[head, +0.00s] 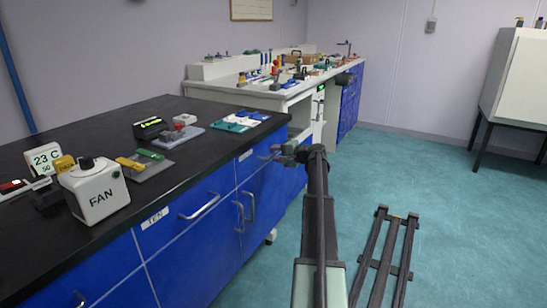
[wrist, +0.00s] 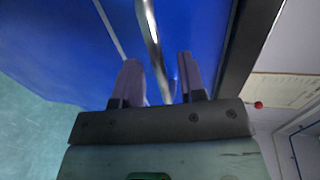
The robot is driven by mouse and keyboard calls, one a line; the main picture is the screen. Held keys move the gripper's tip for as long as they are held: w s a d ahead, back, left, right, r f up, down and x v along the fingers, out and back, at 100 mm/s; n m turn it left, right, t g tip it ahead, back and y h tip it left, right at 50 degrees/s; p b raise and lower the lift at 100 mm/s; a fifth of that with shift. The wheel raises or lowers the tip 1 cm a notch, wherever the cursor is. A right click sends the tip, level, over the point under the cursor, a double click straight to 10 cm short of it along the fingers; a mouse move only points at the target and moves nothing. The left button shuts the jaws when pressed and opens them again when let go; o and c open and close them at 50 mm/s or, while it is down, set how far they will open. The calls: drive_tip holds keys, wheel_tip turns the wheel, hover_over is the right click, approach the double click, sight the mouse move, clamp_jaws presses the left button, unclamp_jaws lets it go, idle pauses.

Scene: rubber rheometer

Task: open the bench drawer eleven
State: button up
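The right-hand blue drawer front (head: 247,170) lies below the black bench top. Its small white label (head: 245,155) is too small to read; the drawer to its left is labelled TEN (head: 154,219). My gripper (head: 274,152) is at the right-hand drawer front and hides most of its handle. In the wrist view, the silver bar handle (wrist: 151,28) runs between the two fingers of my gripper (wrist: 160,72). The fingers are apart, one on each side of the bar, with gaps showing. The drawer looks shut.
Cupboard doors with upright handles (head: 245,208) are below. A FAN box (head: 97,192) and other devices stand on the black bench top (head: 190,163). A dark rail frame (head: 388,255) lies on the open teal floor at right.

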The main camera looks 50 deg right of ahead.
drive_tip(key=shift+w+a+f, duration=0.15)
drive_tip(key=shift+w, duration=0.55)
clamp_jaws()
drive_tip(key=shift+s+a, duration=0.1)
drive_tip(key=shift+s, duration=0.05)
